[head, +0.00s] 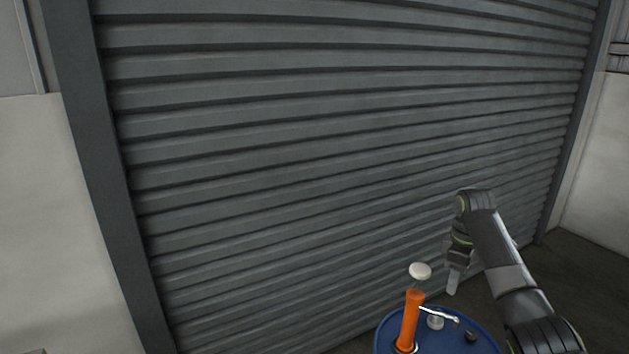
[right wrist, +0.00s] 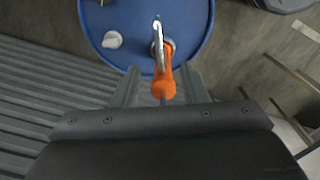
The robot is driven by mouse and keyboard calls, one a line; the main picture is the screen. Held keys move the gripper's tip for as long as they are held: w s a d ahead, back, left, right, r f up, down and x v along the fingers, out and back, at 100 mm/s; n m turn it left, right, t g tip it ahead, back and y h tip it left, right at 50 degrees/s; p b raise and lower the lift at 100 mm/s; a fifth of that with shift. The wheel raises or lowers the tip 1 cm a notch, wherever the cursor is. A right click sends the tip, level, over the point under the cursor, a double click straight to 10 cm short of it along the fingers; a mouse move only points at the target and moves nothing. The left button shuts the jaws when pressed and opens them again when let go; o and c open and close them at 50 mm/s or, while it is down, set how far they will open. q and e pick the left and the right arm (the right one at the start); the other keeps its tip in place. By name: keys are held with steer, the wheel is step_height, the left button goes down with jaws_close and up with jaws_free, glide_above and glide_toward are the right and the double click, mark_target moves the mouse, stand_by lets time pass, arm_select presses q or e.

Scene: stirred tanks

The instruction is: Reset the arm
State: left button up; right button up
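My right gripper (head: 453,281) points down, to the right of the pump in the head view, with a visible gap from it. In the right wrist view its two fingers (right wrist: 158,84) stand apart, with nothing seen clamped between them. The orange hand pump (head: 410,320) stands upright on the blue drum (head: 470,345). It has a white knob on a thin rod above it and a pale spout to the right. In the right wrist view the pump (right wrist: 164,74) appears between and beyond the fingers. My left gripper is not in view.
A grey ribbed shutter (head: 340,150) fills most of the head view behind the drum. Pale walls flank it. The drum top (right wrist: 100,20) carries a white cap (right wrist: 112,40). Dark floor (head: 580,275) lies open at the right.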

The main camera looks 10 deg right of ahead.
steer(key=s+a+f+m+t+h, duration=0.1)
steer(key=s+a+f+m, duration=0.15)
steer(key=s+f, duration=0.75)
steer(key=s+a+f+m, duration=0.1)
steer(key=s+a+f, duration=0.3)
steer(key=s+f, duration=0.55)
steer(key=s+a+r+m+t, duration=0.1)
steer(key=s+a+r+m, duration=0.15)
steer(key=s, duration=0.85)
steer(key=s+a+r+m+t, duration=0.1)
steer(key=s+m, duration=0.3)
steer(key=s, duration=0.7)
step_height(320, 180, down, 25)
steer(key=d, duration=0.2)
steer(key=s+a+f+g, duration=0.1)
steer(key=s+f+g, duration=0.1)
steer(key=s+f, duration=1.2)
steer(key=shift+s+a+f, duration=0.35)
steer(key=shift+s+f, duration=0.05)
steer(key=shift+f, duration=0.55)
